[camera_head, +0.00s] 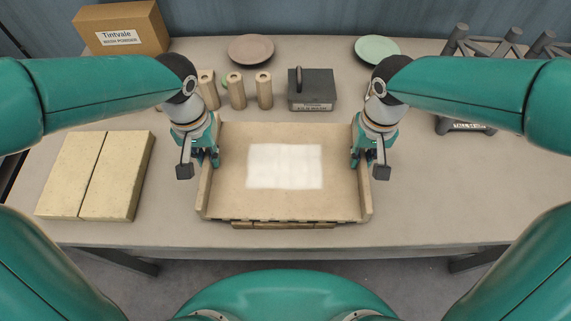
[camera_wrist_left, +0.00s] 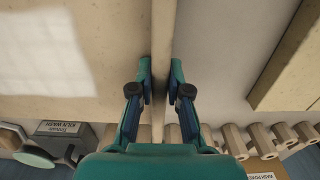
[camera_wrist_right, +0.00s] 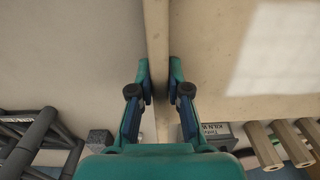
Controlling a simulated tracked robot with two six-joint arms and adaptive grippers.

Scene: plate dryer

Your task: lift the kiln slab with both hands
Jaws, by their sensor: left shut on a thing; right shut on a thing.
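The kiln slab (camera_head: 235,200) is a wide tan board with a white patch in its middle and a raised rim along its left and right sides. It lies level in front of me. My left gripper (camera_head: 199,160) is shut on its left rim; the left wrist view shows the fingers (camera_wrist_left: 160,84) on both sides of that rim (camera_wrist_left: 162,40). My right gripper (camera_head: 371,160) is shut on the right rim; the right wrist view shows the fingers (camera_wrist_right: 159,84) straddling the rim (camera_wrist_right: 156,40). Tan pieces (camera_head: 283,225) show under the front edge. I cannot tell whether the slab touches them.
Two pale yellow slabs (camera_head: 115,175) lie to the left. Behind stand several tan posts (camera_head: 237,92), a dark kiln wash block (camera_head: 311,88), a brown plate (camera_head: 250,49), a green plate (camera_head: 376,49) and a cardboard box (camera_head: 122,28). A dark rack (camera_head: 485,45) is back right. The right table area is clear.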

